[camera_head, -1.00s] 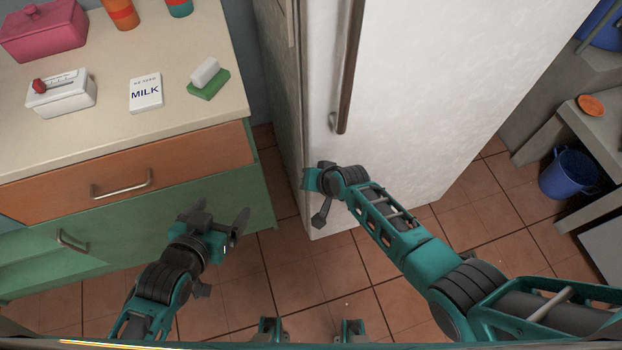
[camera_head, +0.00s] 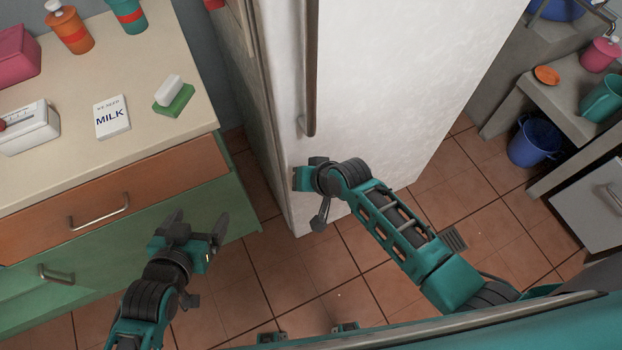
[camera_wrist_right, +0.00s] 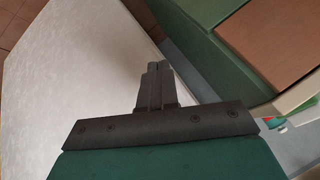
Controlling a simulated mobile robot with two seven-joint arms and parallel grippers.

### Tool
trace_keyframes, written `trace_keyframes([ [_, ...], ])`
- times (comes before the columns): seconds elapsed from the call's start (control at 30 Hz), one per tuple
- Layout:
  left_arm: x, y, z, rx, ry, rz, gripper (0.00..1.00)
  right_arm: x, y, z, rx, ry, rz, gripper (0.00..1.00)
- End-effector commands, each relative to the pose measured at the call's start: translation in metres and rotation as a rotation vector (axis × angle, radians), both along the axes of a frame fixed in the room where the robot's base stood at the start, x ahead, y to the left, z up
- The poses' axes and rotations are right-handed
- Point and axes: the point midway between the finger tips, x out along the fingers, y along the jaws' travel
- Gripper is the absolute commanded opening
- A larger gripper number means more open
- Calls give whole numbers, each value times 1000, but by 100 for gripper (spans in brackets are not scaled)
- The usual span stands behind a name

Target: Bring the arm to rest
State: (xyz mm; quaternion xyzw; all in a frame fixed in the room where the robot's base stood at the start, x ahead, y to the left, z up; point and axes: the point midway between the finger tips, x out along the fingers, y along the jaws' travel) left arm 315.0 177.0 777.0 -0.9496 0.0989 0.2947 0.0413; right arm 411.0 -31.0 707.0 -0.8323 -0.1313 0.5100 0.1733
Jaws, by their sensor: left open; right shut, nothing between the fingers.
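My left gripper (camera_head: 197,228) is open and empty in the head view, in front of the green and orange drawers. My right arm reaches in from the lower right in the head view, its wrist close to the lower front of the white fridge (camera_head: 400,90). In the right wrist view my right gripper (camera_wrist_right: 156,72) is shut with its fingers together and nothing between them. The fridge also shows in that view (camera_wrist_right: 70,75), beside the gripper. I cannot tell whether the gripper touches it.
The counter (camera_head: 60,165) at left holds a milk card (camera_head: 111,117), a sponge with a white block (camera_head: 173,97), a scale (camera_head: 28,127) and bottles. A blue bucket (camera_head: 534,141) stands on the tiled floor at right, near a grey shelf. Floor between is clear.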

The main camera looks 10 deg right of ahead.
Motion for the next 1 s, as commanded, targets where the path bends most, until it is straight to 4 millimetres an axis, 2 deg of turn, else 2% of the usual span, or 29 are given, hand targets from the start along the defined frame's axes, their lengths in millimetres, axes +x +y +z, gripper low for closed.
trace_keyframes([
  [0.3, 0, 0, 0, 0, 1, 0, 88, -21, -15, 27, -2, 9, 1, 0],
  [0.67, 0, 0, 0, 0, 2, 0, 88, -29, -22, 32, -7, -2, 0, 0],
  [0.77, 0, 0, 0, 0, 2, 0, 88, -37, -36, 31, -29, -67, -3, 0],
  [0.87, 0, 0, 0, 0, 2, 0, 88, -51, -62, 33, -87, -180, -3, 0],
  [1.0, 0, 0, 0, 0, 2, 0, 88, -73, -103, 46, -209, -351, 13, 0],
])
